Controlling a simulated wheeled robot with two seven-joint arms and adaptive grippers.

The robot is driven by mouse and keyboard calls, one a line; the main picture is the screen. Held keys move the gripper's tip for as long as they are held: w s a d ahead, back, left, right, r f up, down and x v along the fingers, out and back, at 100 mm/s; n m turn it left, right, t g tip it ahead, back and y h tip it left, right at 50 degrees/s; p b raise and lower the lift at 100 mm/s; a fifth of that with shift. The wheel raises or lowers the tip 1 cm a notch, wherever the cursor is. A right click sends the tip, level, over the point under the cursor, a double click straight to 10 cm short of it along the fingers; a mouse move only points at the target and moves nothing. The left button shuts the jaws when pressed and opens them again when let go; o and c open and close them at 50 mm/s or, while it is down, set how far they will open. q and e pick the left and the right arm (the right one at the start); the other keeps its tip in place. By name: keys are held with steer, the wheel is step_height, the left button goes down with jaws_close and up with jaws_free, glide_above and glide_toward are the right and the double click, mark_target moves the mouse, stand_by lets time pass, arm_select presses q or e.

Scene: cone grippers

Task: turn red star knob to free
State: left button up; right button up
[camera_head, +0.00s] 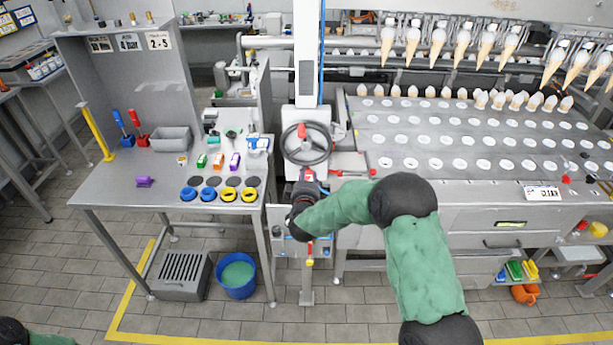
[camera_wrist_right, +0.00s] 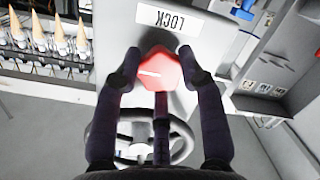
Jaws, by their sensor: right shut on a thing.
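The red star knob (camera_wrist_right: 158,74) shows in the right wrist view with a pale line on its face, pointing roughly left. A white plate lettered LOCK (camera_wrist_right: 169,18) is beside it, upside down in that view. My right gripper (camera_wrist_right: 160,70) is shut on the knob, with dark fingers on both sides and one below. In the head view my right gripper (camera_head: 307,186) is at the front of the white machine column, just below the handwheel, and its hand and arm hide most of the knob. My left gripper is out of view.
The black handwheel (camera_head: 304,143) with a red handle is close above my right gripper. A table (camera_head: 125,185) with small parts stands to the left. The cone machine deck (camera_head: 455,120) spreads to the right. A blue bucket (camera_head: 236,276) stands on the floor.

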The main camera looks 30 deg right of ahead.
steer(key=shift+w+r, duration=0.15)
steer(key=shift+r, duration=0.25)
steer(key=o, duration=1.1)
steer(key=shift+o, duration=0.3)
steer(key=shift+f, duration=0.1)
steer(key=v, duration=1.2)
steer(key=shift+f, duration=0.3)
